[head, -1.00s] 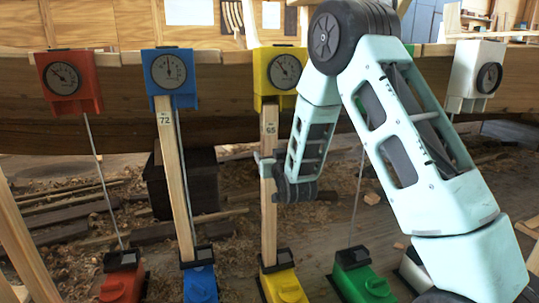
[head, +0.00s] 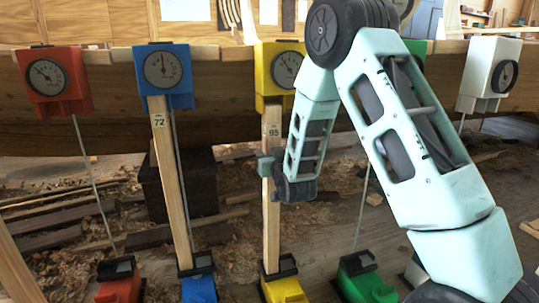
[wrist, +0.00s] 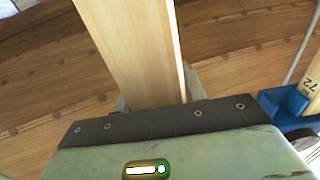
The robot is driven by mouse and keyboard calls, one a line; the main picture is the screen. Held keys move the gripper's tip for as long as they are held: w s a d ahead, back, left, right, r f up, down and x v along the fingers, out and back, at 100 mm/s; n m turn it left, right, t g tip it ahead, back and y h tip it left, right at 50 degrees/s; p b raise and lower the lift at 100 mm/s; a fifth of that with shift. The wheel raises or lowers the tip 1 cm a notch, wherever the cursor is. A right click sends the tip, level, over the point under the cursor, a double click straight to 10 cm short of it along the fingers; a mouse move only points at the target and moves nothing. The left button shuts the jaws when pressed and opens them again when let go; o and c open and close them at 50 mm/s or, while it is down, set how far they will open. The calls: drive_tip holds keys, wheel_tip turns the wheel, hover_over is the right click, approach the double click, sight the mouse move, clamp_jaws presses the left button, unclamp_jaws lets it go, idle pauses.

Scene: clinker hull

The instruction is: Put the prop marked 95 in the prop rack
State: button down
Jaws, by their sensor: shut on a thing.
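The prop marked 95 (head: 271,222) is a pale wooden post. It stands nearly upright between the yellow gauge box (head: 266,84) on the hull and the yellow foot (head: 284,290). My gripper (head: 270,168) is shut on it a little below its label, reaching in from the right. Whether the prop's ends touch the box and foot, I cannot tell. I cannot make out a prop rack in these views.
The prop marked 72 (head: 172,190) stands to the left, between a blue gauge box (head: 183,88) and blue foot (head: 199,288). Red (head: 72,88), green and white (head: 484,82) stations have thin rods. Planks and shavings litter the floor. A dark block (head: 205,190) stands behind.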

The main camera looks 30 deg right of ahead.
sight(274, 134)
drive_tip(key=shift+r, duration=0.5)
idle(0.6)
drive_tip(key=b+v, duration=0.1)
drive_tip(key=v, duration=0.7)
idle(1.1)
drive_tip(key=shift+r, duration=0.15)
drive_tip(key=shift+r+p, duration=2.35)
drive_tip(key=shift+r, duration=0.85)
